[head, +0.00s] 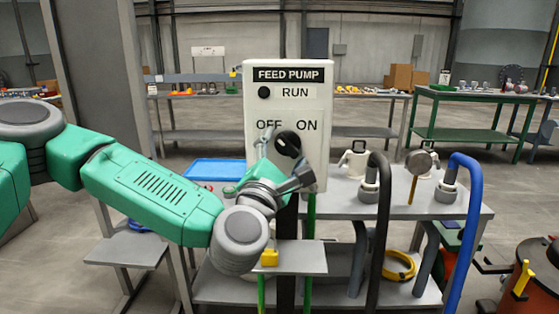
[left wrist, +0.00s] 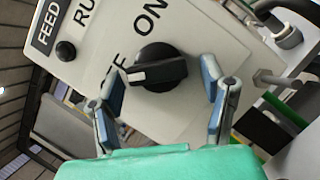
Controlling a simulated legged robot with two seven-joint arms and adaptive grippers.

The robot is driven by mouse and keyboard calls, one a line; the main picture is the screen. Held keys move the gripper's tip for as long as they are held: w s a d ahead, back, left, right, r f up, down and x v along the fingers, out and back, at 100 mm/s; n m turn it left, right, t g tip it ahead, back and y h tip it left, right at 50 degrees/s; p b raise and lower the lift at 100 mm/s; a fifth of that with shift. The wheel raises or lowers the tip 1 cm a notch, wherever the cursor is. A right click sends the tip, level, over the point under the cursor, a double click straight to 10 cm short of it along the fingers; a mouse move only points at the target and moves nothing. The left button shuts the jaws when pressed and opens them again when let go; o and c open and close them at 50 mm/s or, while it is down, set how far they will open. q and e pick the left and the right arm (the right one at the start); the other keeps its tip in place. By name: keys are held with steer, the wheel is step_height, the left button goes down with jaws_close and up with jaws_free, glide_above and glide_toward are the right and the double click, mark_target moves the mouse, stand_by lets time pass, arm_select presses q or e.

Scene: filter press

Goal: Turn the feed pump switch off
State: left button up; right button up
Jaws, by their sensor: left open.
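The feed pump switch is a black rotary knob (head: 288,143) on a white panel (head: 290,102) marked FEED PUMP, RUN, OFF and ON. In the left wrist view the knob (left wrist: 160,68) shows a white mark at the end of its bar, on the side toward OFF. My left gripper (head: 284,155) is open in front of the panel. In the left wrist view its fingers (left wrist: 165,72) stand on either side of the knob with gaps visible; whether either touches the panel cannot be told. One finger covers part of the OFF label. My right gripper is not in view.
A round black RUN indicator (head: 264,93) sits above the knob. A grey bench (head: 440,205) with fittings, a black hose (head: 381,220) and a blue hose (head: 470,220) stands right of the panel. A yellow padlock-like item (head: 269,257) is below the gripper.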

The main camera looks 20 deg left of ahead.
arm_select(q)
steer(key=v, duration=1.1)
steer(key=shift+s+f, duration=0.25)
steer(key=shift+s, duration=0.05)
steer(key=shift+a, duration=0.1)
steer(key=s+d+f+m+g+h, duration=0.25)
steer(key=f+m+g, duration=0.2)
steer(key=f, duration=0.45)
steer(key=s+d+f+m+g+h, duration=0.2)
steer(key=s+d+f+m+g, duration=0.1)
steer(key=f+m, duration=0.4)
steer(key=s+d+f+m+g+h, duration=0.25)
steer(key=f+m, duration=0.25)
steer(key=f, duration=0.5)
steer(key=s+a+f+m+g+y, duration=0.4)
steer(key=s+a+f+m+g, duration=0.35)
steer(key=s+f, duration=0.45)
steer(key=s+a+f+m+g+y, duration=0.3)
steer(key=s+a+f, duration=0.1)
steer(key=a, duration=0.7)
steer(key=shift+s+a, duration=0.15)
steer(key=shift+s, duration=0.6)
